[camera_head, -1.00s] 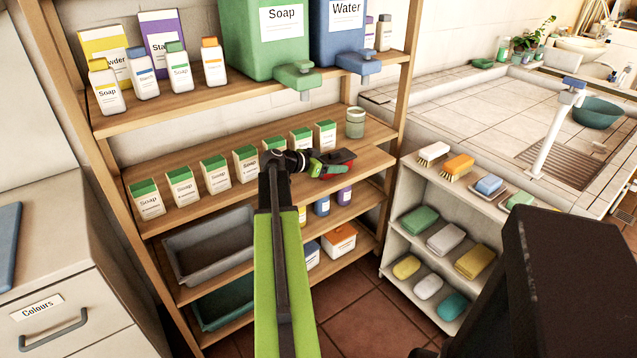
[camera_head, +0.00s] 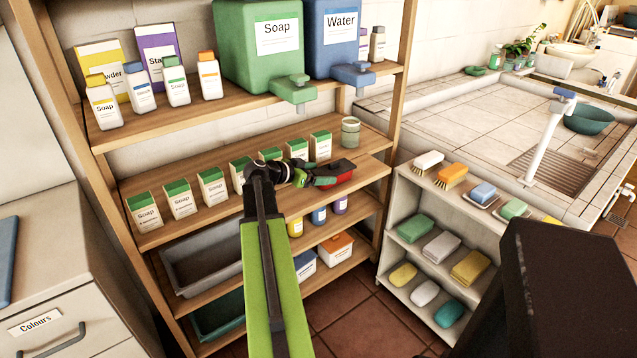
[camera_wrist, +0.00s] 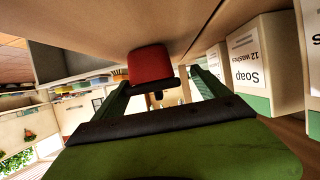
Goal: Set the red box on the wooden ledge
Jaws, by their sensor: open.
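The red box (camera_head: 342,171) is at the front right of the wooden ledge (camera_head: 255,205), the middle shelf of the rack. In the wrist view the red box (camera_wrist: 150,63) appears just beyond my fingertips and against the ledge surface (camera_wrist: 95,18); that view is turned over. My gripper (camera_head: 320,174) is open at the left of the box, low over the ledge. In the wrist view its fingers (camera_wrist: 165,90) are spread apart. The fingers partly hide the box in the head view, so I cannot tell whether one touches it.
Several soap cartons (camera_head: 212,187) stand in a row behind my gripper, and a green jar (camera_head: 350,132) stands behind the box. The upper shelf (camera_head: 225,98) is overhead. A white soap rack (camera_head: 392,215) stands to the right. The ledge right of the box is clear.

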